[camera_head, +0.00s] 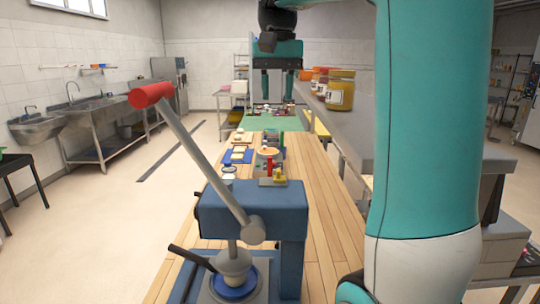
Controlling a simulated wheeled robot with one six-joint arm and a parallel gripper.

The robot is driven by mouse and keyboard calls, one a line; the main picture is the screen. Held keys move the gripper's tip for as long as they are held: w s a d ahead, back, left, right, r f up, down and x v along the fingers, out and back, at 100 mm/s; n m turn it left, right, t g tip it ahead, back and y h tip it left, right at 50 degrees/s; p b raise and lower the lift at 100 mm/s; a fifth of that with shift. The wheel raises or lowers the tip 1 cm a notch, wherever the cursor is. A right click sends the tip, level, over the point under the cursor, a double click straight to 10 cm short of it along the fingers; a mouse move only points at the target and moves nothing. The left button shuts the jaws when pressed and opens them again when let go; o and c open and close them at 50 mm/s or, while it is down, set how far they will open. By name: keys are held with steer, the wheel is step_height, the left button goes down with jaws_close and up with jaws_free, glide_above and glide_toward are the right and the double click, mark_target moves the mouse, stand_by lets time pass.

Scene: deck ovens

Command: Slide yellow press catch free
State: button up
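The blue press (262,202) stands on the near part of the wooden table, with a long grey lever (205,155) leaning up to the left and ending in a red grip (151,95). The small yellow catch (279,175) sits on a tan plate on top of the press, at its far right side. My gripper (277,97) hangs in the upper middle, pointing down, well beyond and above the catch. Its two teal fingers are apart with nothing visible between them.
A red upright piece (269,165) stands close to the catch. Behind the press are an orange-topped bowl (268,151) and a blue tray (238,157). Jars (340,92) line the grey counter at right. The wooden tabletop (326,215) right of the press is clear.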

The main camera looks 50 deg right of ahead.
mark_target(279, 175)
steer(key=f, duration=0.8)
steer(key=f+p, duration=0.1)
steer(key=f, duration=0.8)
steer(key=shift+s+d, duration=0.15)
steer(key=shift+d, duration=0.05)
jaws_close()
